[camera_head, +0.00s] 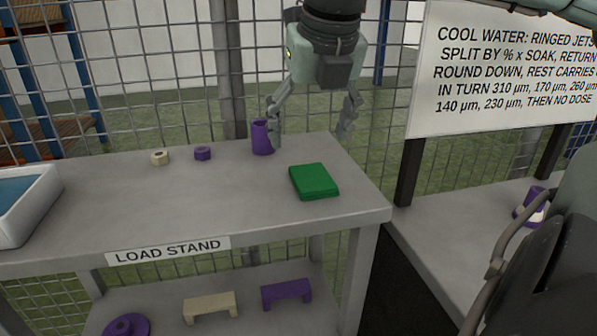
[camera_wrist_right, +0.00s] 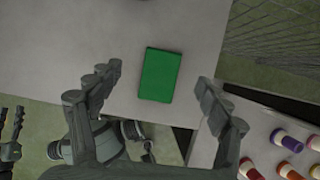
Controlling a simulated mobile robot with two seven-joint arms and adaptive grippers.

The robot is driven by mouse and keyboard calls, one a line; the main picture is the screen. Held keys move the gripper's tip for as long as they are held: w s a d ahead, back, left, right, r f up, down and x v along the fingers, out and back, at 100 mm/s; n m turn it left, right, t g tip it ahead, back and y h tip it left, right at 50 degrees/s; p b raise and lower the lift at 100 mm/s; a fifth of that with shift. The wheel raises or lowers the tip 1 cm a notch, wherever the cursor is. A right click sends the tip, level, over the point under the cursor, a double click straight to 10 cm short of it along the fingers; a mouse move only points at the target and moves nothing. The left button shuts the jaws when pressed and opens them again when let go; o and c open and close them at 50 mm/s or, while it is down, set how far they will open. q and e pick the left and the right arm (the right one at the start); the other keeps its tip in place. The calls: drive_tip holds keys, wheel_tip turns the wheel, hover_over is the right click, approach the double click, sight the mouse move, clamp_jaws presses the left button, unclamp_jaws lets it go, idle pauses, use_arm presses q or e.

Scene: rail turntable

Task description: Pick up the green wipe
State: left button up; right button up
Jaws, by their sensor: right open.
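The green wipe (camera_head: 315,181) is a flat green block lying near the right front corner of the load stand (camera_head: 235,192). In the right wrist view the wipe (camera_wrist_right: 160,75) shows whole, between and beyond the two fingers, with nothing touching it. My right gripper (camera_head: 310,138) points down from the top of the head view, its fingers spread and empty, and appears above the stand, apart from the wipe. My left gripper is absent from the head view. A dark part at the left edge of the right wrist view looks like its fingers, cut off by the frame.
A purple cylinder (camera_head: 261,137), a purple ring (camera_head: 202,153) and a cream ring (camera_head: 159,158) stand on the load stand. A white tray (camera_head: 50,185) is at left. A wire fence stands behind. A signboard (camera_head: 500,70) and another table (camera_head: 440,235) with ringed pieces are at right.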

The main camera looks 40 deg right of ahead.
sight(309, 169)
drive_tip(key=shift+s+d+x, duration=0.1)
drive_tip(key=shift+s+x, duration=0.05)
drive_tip(key=shift+x, duration=1.55)
drive_tip(key=shift+s+d+x, duration=0.15)
drive_tip(key=shift+s+x, duration=0.05)
drive_tip(key=shift+x, duration=1.45)
drive_tip(key=shift+f, duration=0.1)
drive_tip(key=shift+f+b, duration=0.25)
drive_tip(key=shift+b, duration=0.45)
drive_tip(key=shift+c, duration=0.5)
drive_tip(key=c, duration=0.9)
